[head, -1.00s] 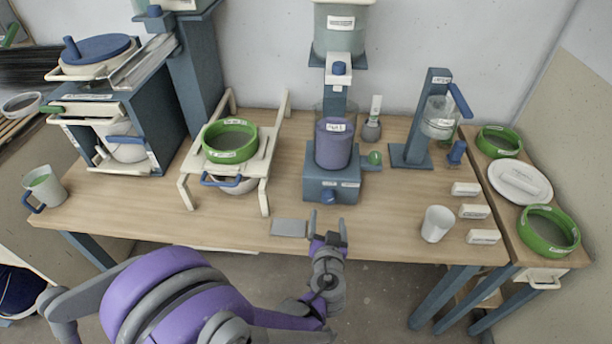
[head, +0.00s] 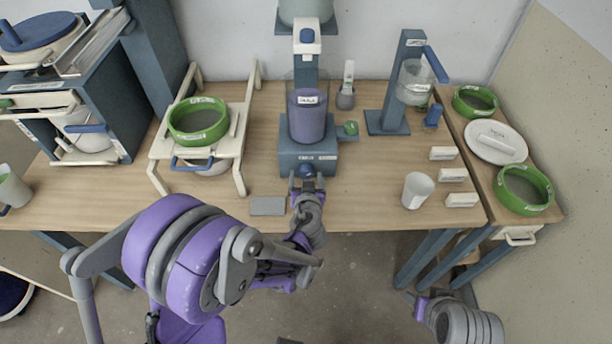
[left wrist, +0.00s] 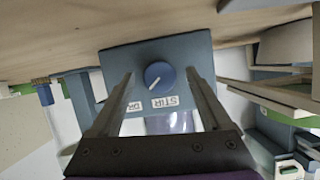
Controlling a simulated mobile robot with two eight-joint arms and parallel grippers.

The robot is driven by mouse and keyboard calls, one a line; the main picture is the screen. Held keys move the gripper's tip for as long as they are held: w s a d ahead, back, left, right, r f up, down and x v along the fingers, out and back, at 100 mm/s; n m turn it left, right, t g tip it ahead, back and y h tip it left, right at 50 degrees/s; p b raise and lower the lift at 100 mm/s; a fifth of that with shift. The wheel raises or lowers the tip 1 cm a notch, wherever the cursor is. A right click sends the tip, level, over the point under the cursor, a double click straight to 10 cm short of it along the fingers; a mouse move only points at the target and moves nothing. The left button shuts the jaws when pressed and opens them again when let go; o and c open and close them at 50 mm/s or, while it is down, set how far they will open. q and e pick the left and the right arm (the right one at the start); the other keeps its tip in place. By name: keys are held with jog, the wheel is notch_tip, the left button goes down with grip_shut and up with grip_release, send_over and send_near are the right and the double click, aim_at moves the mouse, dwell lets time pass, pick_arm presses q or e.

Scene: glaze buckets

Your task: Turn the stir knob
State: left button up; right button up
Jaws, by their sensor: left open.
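The blue stir knob (head: 307,170) is on the front of a blue-grey base (head: 290,158) that carries a purple-filled clear vessel (head: 307,125). In the left wrist view the round knob (left wrist: 160,75) has a white pointer line and a "STIR" label (left wrist: 165,102), which appears upside down. My left gripper (head: 306,181) is open and right in front of the knob. In the wrist view its two fingers stand on either side of the knob, with gaps; I cannot tell how deep they reach. My right gripper (head: 420,298) is low at the right, below the table; its jaws are too small to read.
A white cup (head: 417,190) and several white labelled blocks (head: 452,175) stand to the right. A grey plate (head: 267,206) lies at the table's front edge, left of my left gripper. A cream rack with a green-rimmed sieve (head: 198,121) stands to the left.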

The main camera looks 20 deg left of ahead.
pick_arm(q)
jog(key=shift+w+a+f, duration=0.15)
jog(key=shift+w, duration=0.25)
grip_shut()
dwell(0.4)
jog(key=m+y+b, duration=0.2)
jog(key=m, duration=0.1)
jog(key=shift+f, duration=0.1)
jog(key=m+y+b, duration=0.2)
jog(key=m+b, duration=0.1)
jog(key=shift+d+f, duration=0.1)
jog(key=shift+d, duration=0.15)
jog(key=m+y+b, duration=0.2)
jog(key=m+b, duration=0.1)
jog(key=m, duration=0.1)
jog(key=shift+f+m, duration=0.1)
jog(key=shift+m, duration=0.2)
jog(key=shift+m+t+y+b, duration=0.75)
jog(key=shift+m+b, duration=0.65)
jog(key=shift+m, duration=0.6)
